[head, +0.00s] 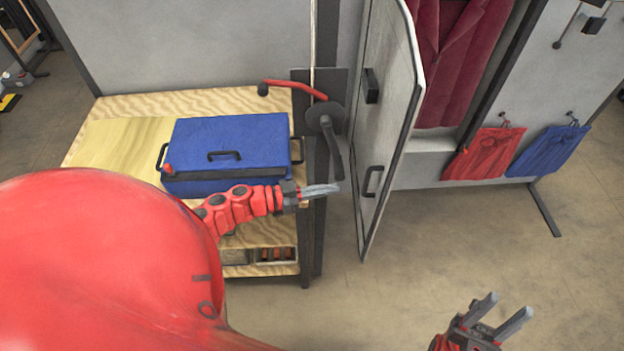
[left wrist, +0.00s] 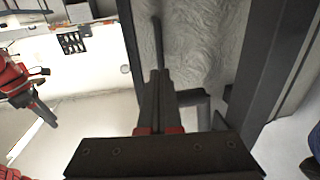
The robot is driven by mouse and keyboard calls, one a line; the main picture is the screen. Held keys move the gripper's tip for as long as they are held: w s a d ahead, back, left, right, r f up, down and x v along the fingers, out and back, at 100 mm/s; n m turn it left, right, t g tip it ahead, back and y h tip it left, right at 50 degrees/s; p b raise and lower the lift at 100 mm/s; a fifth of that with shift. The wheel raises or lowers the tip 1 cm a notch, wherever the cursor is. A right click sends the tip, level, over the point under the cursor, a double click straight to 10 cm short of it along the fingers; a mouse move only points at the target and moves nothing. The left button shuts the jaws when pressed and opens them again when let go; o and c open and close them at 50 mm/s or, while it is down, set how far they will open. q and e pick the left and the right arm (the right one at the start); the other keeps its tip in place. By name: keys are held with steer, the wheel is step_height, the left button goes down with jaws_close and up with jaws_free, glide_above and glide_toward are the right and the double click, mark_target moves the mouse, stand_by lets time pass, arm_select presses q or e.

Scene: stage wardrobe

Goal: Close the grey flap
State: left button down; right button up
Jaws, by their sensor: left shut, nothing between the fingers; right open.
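The grey flap (head: 392,110) is a tall pale panel with dark edges in the head view, standing open and swung out toward me. It carries a black pull handle (head: 372,182) low down and a black block (head: 371,85) higher up. My left gripper (head: 335,188) is shut and empty, just left of the flap's lower part; I cannot tell whether it touches the flap. Its closed fingers also show in the left wrist view (left wrist: 158,95). My right gripper (head: 506,308) is open and empty, low at the right, apart from the flap.
A blue box (head: 228,145) sits on a wooden shelf unit (head: 120,105) at the left. A red lever (head: 295,87) and a dark lever (head: 333,145) stand left of the flap. Red (head: 484,152) and blue (head: 548,150) cloths hang at right. The floor below is clear.

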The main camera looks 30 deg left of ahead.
arm_select(q)
steer(key=p+x, duration=0.2)
steer(key=x, duration=0.4)
steer(key=shift+d, duration=0.2)
steer(key=shift+w+d, duration=0.1)
steer(key=shift+w, duration=0.05)
